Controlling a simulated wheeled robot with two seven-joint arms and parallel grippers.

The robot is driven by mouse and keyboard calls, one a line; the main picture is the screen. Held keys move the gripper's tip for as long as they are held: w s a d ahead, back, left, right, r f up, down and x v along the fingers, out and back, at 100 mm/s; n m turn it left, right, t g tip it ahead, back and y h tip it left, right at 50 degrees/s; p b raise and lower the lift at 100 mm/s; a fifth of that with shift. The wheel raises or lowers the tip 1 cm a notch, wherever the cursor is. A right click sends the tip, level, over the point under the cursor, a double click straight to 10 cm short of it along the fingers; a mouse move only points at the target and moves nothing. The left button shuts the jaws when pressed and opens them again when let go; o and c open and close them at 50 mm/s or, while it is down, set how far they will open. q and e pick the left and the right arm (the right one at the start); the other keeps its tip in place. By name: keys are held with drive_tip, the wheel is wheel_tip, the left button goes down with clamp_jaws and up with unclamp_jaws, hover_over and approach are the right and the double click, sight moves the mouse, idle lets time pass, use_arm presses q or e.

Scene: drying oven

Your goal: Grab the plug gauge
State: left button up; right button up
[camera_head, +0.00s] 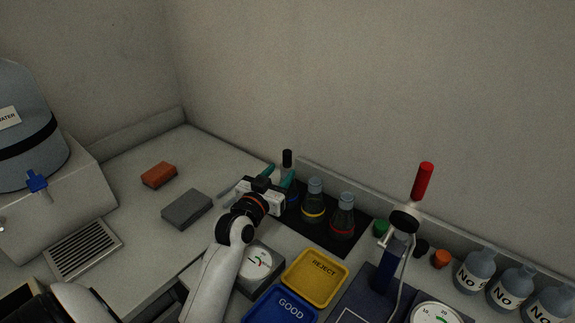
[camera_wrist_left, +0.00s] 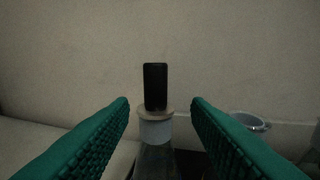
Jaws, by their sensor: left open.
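A black cylinder (camera_head: 287,157) stands upright in the mouth of a flask at the back of the counter. In the left wrist view the black cylinder (camera_wrist_left: 155,86) sits on a pale collar at the top of a glass neck (camera_wrist_left: 155,130). I cannot tell for sure that it is the plug gauge. My left gripper (camera_head: 281,180) is open, with one teal finger on each side of the flask neck. In the left wrist view the cylinder stands between and beyond the fingertips (camera_wrist_left: 160,102), with gaps on both sides. My right gripper is not in view.
Two flasks, one with a yellow band (camera_head: 314,205) and one with a red band (camera_head: 343,222), stand on a black mat right of the gripper. Yellow REJECT (camera_head: 318,278) and blue GOOD (camera_head: 277,308) trays lie in front. A red-handled press (camera_head: 422,182) stands right.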

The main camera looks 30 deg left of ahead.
sight(285, 163)
use_arm(q)
drive_tip(key=w, duration=0.3)
drive_tip(key=w+a+p, duration=0.1)
drive_tip(key=shift+w+r, duration=0.25)
drive_tip(key=shift+w, duration=0.15)
drive_tip(key=shift+w+a+f, duration=0.1)
drive_tip(key=shift+w, duration=0.3)
drive_tip(key=shift+s, duration=0.1)
drive_tip(key=shift+c, duration=0.2)
clamp_jaws()
